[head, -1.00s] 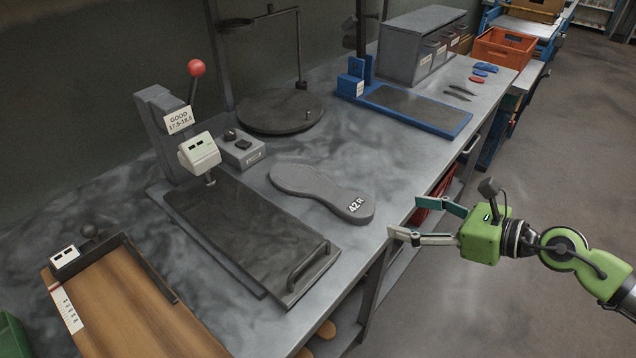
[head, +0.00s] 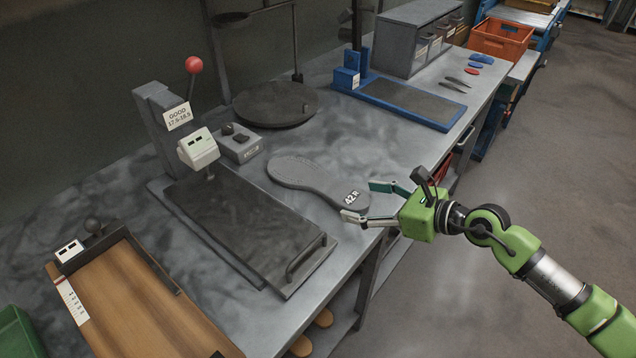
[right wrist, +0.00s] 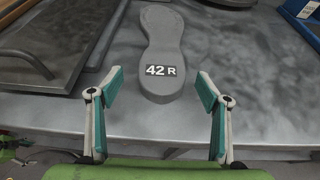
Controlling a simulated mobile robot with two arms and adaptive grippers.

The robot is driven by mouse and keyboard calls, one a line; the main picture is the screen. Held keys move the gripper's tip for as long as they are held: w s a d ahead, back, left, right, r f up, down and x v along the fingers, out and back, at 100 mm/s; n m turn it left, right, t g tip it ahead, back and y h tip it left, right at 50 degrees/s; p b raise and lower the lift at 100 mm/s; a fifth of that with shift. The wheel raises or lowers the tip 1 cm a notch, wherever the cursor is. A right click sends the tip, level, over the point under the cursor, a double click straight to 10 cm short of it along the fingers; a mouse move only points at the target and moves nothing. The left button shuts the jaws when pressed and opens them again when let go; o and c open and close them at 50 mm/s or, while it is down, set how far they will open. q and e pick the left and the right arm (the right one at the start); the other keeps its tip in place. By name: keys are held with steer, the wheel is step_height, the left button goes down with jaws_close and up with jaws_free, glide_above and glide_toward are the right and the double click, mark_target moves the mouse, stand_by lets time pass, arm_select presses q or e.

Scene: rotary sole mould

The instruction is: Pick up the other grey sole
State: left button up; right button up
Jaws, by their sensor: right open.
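A grey sole (head: 308,178) marked 42 R lies flat on the metal bench (head: 340,128), its labelled end toward the front edge. In the right wrist view the sole (right wrist: 152,40) lies straight ahead, with its labelled end close beyond the fingertips. My right gripper (head: 358,202) is open and empty at the bench's front edge, its fingertips beside the labelled end. In the right wrist view the open fingers (right wrist: 158,84) stand to either side of the sole's near end, not closed on it.
A gauge with a dark plate (head: 240,215) and handle stands left of the sole. A wooden board (head: 140,305) is at front left. A round dark plate (head: 275,104), a blue-framed plate (head: 410,103), grey drawers (head: 405,40) and an orange crate (head: 500,40) stand farther back.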

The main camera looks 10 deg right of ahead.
mark_target(351, 196)
steer(key=x, duration=0.4)
steer(key=shift+w+b, duration=0.25)
steer(key=shift+b, duration=0.1)
steer(key=shift+s, duration=0.1)
steer(key=c, duration=1.4)
steer(key=shift+o, duration=0.2)
steer(key=shift+r, duration=0.15)
